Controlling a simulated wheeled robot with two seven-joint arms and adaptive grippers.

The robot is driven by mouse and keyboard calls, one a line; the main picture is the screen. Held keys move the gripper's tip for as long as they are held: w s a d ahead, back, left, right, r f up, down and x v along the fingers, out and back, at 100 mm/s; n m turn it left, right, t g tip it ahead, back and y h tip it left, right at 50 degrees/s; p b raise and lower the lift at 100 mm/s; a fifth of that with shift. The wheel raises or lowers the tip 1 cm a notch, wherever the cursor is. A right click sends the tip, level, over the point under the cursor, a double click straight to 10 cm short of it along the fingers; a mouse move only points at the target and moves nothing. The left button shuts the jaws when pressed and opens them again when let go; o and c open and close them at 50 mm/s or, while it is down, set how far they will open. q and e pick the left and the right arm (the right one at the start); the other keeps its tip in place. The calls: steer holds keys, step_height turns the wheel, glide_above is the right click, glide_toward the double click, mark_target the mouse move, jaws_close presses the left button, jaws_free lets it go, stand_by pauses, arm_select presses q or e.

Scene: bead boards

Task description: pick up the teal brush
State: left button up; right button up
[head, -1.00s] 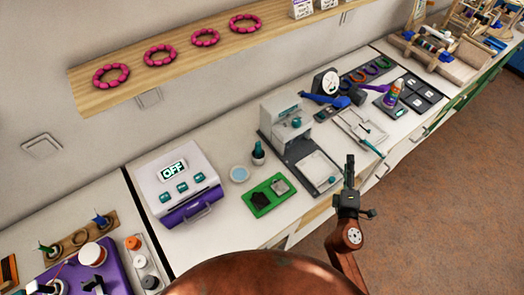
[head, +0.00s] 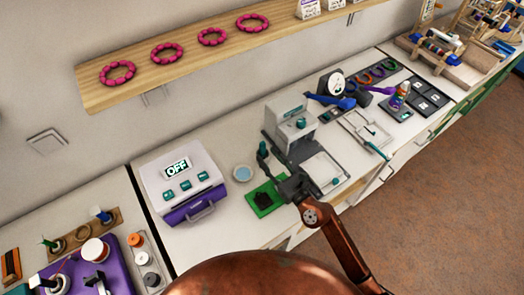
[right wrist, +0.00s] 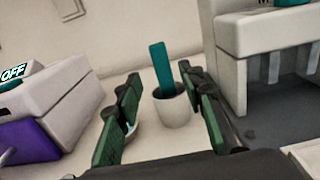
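The teal brush (right wrist: 161,68) stands upright, its flat teal part rising from a small white cup (right wrist: 172,107) in the right wrist view. My right gripper (right wrist: 158,80) is open, one finger on either side of the view, with the brush and cup in the gap ahead of it. Nothing is between the fingers that I can see touching them. In the head view my right gripper (head: 272,165) is over the counter near the cup and largely hides cup and brush. My left gripper is not in view.
A white and purple machine reading OFF (head: 180,185) stands left of the cup. A grey and white press (head: 290,125) stands close on the right. A green tray (head: 262,200) lies in front, partly under my gripper. A pale blue dish (head: 243,173) sits beside the cup.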

mark_target(262, 143)
steer(key=x, duration=0.5)
steer(key=shift+d+r, duration=0.15)
steer(key=shift+r, duration=0.15)
steer(key=shift+c, duration=0.4)
jaws_close()
steer(key=shift+r, duration=0.65)
step_height(262, 143, up, 2)
steer(key=shift+r+p, duration=0.25)
steer(key=shift+p, duration=0.7)
steer(key=s+d+r+p, duration=0.3)
steer(key=s+d+r, duration=0.3)
steer(key=d+r, duration=0.3)
steer(key=d, duration=0.3)
steer(key=shift+d, duration=0.35)
